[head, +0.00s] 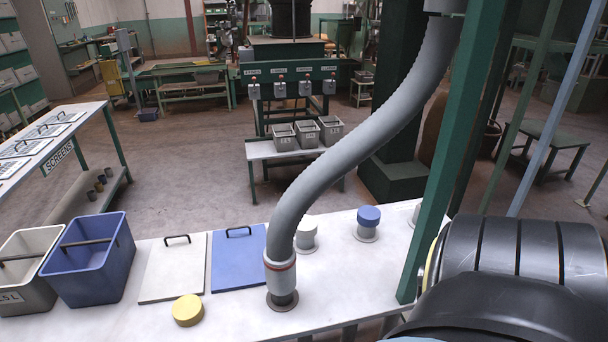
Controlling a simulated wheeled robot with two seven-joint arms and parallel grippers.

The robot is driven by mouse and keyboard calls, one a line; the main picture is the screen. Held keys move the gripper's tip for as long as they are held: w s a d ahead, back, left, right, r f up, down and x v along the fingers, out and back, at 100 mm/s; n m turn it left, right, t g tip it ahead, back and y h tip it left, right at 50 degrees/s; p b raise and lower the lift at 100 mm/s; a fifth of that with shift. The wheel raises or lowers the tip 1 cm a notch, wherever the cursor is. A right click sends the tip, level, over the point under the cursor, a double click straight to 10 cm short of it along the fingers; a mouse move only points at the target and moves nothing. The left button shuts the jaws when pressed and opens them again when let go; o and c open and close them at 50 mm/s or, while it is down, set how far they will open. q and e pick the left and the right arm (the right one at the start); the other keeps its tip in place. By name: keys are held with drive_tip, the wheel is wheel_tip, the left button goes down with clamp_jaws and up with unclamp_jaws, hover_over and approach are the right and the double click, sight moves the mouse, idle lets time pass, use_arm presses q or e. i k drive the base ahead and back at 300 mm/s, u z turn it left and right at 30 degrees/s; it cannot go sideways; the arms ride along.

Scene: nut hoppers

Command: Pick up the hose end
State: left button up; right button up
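The grey ribbed hose (352,155) hangs from a fitting at the top of the view and curves down to the left. Its hose end (280,272), a light grey cuff with a red ring, stands upright at a round metal port (282,300) on the white table. Whether the cuff is seated around the port or only resting on it cannot be told. Neither of my grippers is in view, and nothing is seen touching the hose end. A dark part of my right arm fills the lower right corner.
On the white table (230,318) are a yellow cap (187,310), white cap (306,229), blue cap (369,216), white lid (172,269), blue lid (238,258), blue bin (88,262) and grey bin (28,270). A green post (452,160) rises right of the hose.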

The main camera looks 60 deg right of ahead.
sight(280, 279)
drive_tip(key=z, duration=0.4)
drive_tip(key=k, duration=0.4)
drive_tip(key=z, duration=0.95)
drive_tip(key=i, duration=0.5)
drive_tip(key=z, duration=0.05)
